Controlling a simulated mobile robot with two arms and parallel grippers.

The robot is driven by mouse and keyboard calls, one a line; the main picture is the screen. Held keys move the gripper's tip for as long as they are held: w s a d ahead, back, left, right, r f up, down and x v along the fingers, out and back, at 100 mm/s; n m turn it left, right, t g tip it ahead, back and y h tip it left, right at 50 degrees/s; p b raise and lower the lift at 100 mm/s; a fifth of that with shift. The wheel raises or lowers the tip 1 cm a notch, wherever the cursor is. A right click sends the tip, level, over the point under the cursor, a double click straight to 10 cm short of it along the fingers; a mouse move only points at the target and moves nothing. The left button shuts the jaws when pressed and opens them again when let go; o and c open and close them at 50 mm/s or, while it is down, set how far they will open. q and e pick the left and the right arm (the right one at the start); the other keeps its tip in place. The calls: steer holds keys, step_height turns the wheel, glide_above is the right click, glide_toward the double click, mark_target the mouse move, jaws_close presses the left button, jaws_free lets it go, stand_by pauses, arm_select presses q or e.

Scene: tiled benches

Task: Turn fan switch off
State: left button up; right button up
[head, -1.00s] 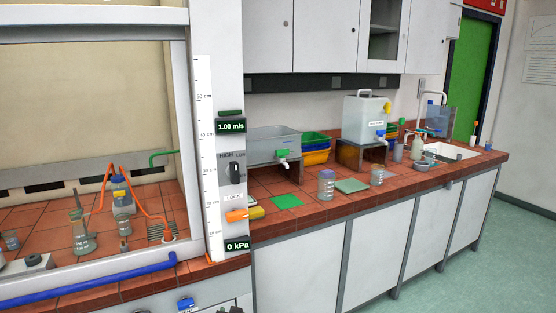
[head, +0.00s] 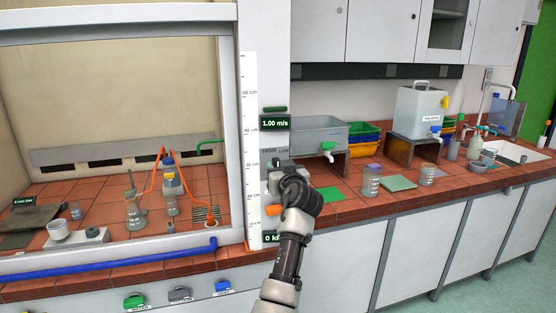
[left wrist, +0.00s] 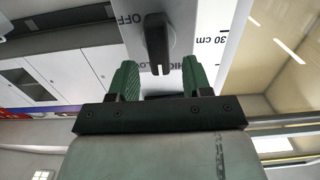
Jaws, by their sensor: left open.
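The fan switch is a black knob (left wrist: 156,42) on the white fume hood post (head: 252,110). In the left wrist view its long grip points towards the HIGH and LOW lettering, with OFF printed at its other side. My left gripper (left wrist: 161,70) is open, its two green fingers on either side of the knob's near end, with gaps showing; I cannot tell whether they touch it. In the head view my left gripper (head: 276,178) is in front of the panel and hides the knob. My right gripper is not in view.
An orange LOCK handle (head: 273,210) sits just below the gripper. A display reading 1.00 m/s (head: 275,123) is above. A blue rail (head: 110,262) runs along the hood's front. Glassware with orange tubing stands inside the hood; jars (head: 371,180) stand on the bench to the right.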

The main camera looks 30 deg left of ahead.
mark_target(277, 164)
arm_select(q)
steer(key=shift+x, duration=1.25)
steer(key=shift+w+a+p, duration=0.3)
steer(key=shift+a, duration=0.05)
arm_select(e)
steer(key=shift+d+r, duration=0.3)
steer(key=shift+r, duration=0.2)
arm_select(q)
steer(key=c, duration=0.6)
